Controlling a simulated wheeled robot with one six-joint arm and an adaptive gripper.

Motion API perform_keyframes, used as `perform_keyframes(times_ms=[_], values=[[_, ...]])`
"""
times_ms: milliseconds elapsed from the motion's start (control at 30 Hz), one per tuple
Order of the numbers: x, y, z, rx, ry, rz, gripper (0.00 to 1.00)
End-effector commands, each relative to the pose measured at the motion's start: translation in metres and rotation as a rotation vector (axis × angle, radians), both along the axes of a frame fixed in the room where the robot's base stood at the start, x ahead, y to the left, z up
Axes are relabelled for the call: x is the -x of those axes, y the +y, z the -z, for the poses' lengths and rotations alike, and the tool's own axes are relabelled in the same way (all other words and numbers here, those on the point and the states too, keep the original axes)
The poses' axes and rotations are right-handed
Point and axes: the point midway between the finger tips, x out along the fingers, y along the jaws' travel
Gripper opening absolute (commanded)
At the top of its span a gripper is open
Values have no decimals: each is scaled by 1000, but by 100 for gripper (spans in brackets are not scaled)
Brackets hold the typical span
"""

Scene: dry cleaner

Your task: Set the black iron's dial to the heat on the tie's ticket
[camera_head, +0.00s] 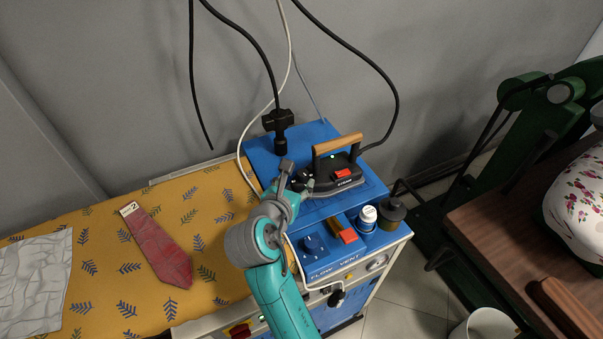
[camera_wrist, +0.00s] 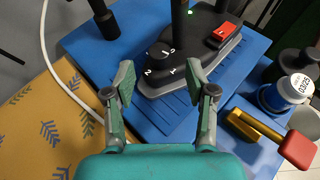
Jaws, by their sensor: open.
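The black iron (camera_head: 350,168) with a wooden handle and red switch (camera_head: 342,173) stands on the blue rest of the pressing table. Its black dial (camera_wrist: 159,54) has small white numerals around it; I can make out a 1 and a 2, but not clearly where it points. My gripper (camera_wrist: 160,82) is open and empty, its fingers to either side just short of the dial in the wrist view. In the head view my gripper (camera_head: 291,184) partly hides the dial end of the iron. The red tie (camera_head: 160,250) lies on the yellow cover, its ticket (camera_head: 129,209) seeming to read 2.
A blue control panel (camera_head: 325,262) with a knob (camera_head: 315,244) and red-ended lever (camera_head: 348,236) lies below the iron. A white-capped bottle (camera_head: 368,215) and dark canister (camera_head: 391,212) stand right. Cables hang behind. A white cloth (camera_head: 36,277) lies far left.

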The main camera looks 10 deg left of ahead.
Motion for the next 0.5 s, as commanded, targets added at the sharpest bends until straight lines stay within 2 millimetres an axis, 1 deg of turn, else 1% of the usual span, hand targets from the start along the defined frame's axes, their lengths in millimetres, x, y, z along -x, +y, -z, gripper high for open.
perform_keyframes(times_ms=[33, 200, 333, 500], values=[[-9, -2, 3, 0, 0, 3, 56], [-30, -5, 13, 1, 1, 2, 56], [-40, -7, 16, 0, 0, 1, 56], [-45, -8, 18, 0, -1, 0, 56]])
